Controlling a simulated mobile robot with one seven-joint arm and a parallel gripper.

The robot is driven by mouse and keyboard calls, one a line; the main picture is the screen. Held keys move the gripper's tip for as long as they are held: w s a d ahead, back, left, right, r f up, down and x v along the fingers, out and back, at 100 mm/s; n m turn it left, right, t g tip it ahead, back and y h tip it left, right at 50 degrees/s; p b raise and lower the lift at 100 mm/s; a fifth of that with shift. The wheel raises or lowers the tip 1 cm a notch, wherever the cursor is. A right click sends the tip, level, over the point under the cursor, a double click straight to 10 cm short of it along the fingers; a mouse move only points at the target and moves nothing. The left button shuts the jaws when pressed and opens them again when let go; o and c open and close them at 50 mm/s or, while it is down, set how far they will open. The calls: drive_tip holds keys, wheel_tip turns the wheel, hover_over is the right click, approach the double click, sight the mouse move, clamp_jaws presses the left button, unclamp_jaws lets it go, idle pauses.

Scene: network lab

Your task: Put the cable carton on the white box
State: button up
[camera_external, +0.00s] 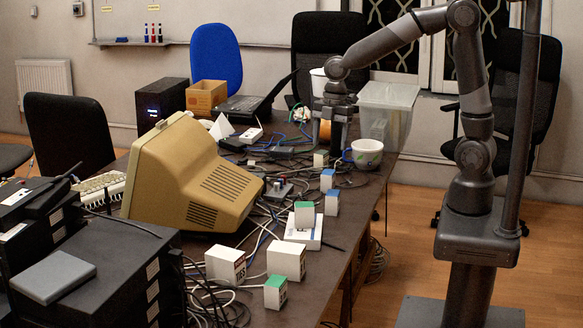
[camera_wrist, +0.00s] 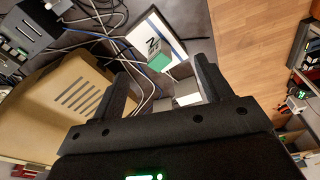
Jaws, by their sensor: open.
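A small carton with a green top (camera_external: 304,214) appears to stand on a flat white box (camera_external: 304,241) near the table's right edge. No label readable here tells me for sure which carton is the cable carton. The wrist view shows a green-and-white carton (camera_wrist: 157,55) over a white panel with a blue stripe (camera_wrist: 141,37), likely the same pair. My gripper (camera_external: 334,141) hangs over the far end of the table, well behind that pair. Its two fingers (camera_wrist: 163,72) stand apart, and I see nothing held between them.
A beige monitor (camera_external: 192,176) fills the left middle. White cartons (camera_external: 225,266) and (camera_external: 287,259) and a green-topped one (camera_external: 275,292) stand in front. Blue-topped cartons (camera_external: 331,202), a mug (camera_external: 367,154) and a clear bin (camera_external: 388,108) are at the right. Cables cover much of the table.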

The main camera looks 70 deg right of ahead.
drive_tip(key=s+d+r+m+t, duration=0.1)
drive_tip(key=s+d+r+m, duration=0.2)
drive_tip(key=s+m, duration=0.2)
drive_tip(key=s+d+r+m+t+h, duration=0.1)
drive_tip(key=s+d+r+m+t, duration=0.1)
drive_tip(key=s, duration=0.6)
drive_tip(key=s+d+r+m+t, duration=0.2)
drive_tip(key=s+d+r+m, duration=0.2)
drive_tip(key=m, duration=0.4)
drive_tip(key=shift+s+d+m+h, duration=0.4)
drive_tip(key=shift+s+d, duration=0.5)
drive_tip(key=shift+s, duration=0.3)
